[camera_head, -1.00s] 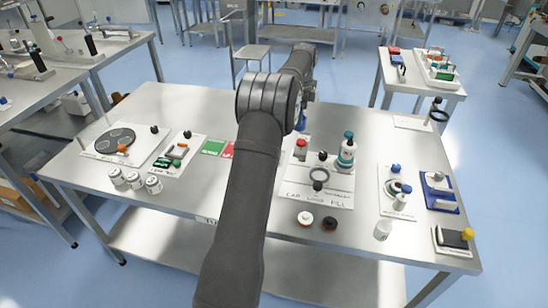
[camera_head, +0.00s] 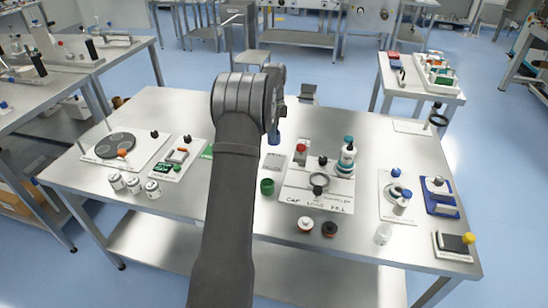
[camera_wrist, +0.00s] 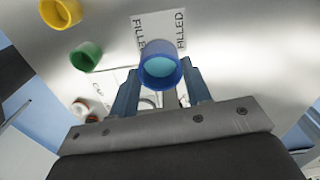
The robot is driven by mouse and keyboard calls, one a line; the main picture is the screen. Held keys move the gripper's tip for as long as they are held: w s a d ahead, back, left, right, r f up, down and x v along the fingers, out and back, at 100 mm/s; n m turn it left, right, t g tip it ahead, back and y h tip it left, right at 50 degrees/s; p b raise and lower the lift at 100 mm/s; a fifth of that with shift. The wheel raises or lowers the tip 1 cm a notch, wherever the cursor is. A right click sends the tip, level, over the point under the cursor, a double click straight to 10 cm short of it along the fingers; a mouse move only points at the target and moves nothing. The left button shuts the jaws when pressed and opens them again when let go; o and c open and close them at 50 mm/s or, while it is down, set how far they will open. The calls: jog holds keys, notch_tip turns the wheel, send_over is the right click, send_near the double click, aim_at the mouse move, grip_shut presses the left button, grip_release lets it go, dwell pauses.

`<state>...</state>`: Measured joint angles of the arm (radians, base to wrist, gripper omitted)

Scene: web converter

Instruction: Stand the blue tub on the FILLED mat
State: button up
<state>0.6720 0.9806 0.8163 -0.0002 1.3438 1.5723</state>
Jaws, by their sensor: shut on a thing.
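The blue tub (camera_wrist: 160,70) is between the two fingers of my gripper (camera_wrist: 161,84) in the wrist view, its open top toward the camera and a paler blue inside. My gripper is shut on it. In the head view a small blue part (camera_head: 274,138) shows just right of my arm, above the table's far side. The white FILLED mat (camera_wrist: 151,24) lies just beyond the tub in the wrist view, partly covered by it. The mat also shows in the head view (camera_head: 273,163), bare where visible. I cannot tell the tub's exact height above it.
A green tub (camera_head: 267,187) stands in front of the mat, and a yellow tub (camera_wrist: 61,11) shows in the wrist view. The capping and filling station (camera_head: 318,201) with bottles is to the right. My arm hides part of the table's middle.

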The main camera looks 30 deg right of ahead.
notch_tip(320, 180, down, 9)
jog(key=shift+f, duration=0.1)
dwell(0.3)
jog(key=shift+f, duration=0.15)
jog(key=o, duration=1)
notch_tip(320, 180, up, 12)
jog(key=shift+r, duration=0.2)
